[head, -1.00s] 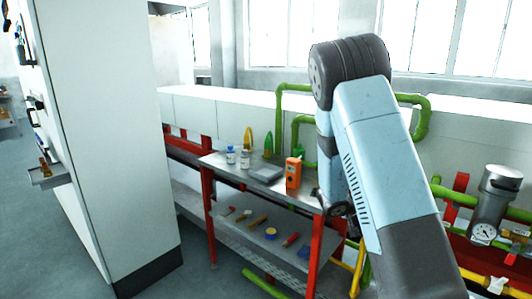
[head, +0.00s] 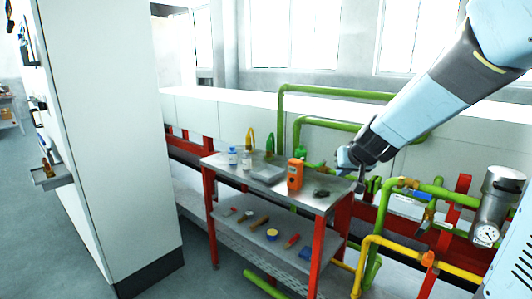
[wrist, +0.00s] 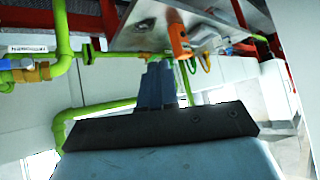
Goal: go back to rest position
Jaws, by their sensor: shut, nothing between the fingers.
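My arm reaches in from the upper right in the head view. My gripper (head: 347,158) is at its lower end, beside the right end of the red-framed metal table (head: 335,200), above the table top and apart from it. In the wrist view my gripper (wrist: 157,80) shows two blue-grey fingers held together with nothing between them. The wrist picture is upside down, with the orange device (wrist: 179,38) on the table beyond the fingertips.
The orange device (head: 295,174), a dark object (head: 321,193), a grey box (head: 268,174) and bottles (head: 232,156) stand on the table. Green pipes (head: 345,93) and a yellow pipe (head: 405,244) run close by on the right. A white cabinet (head: 105,130) stands left.

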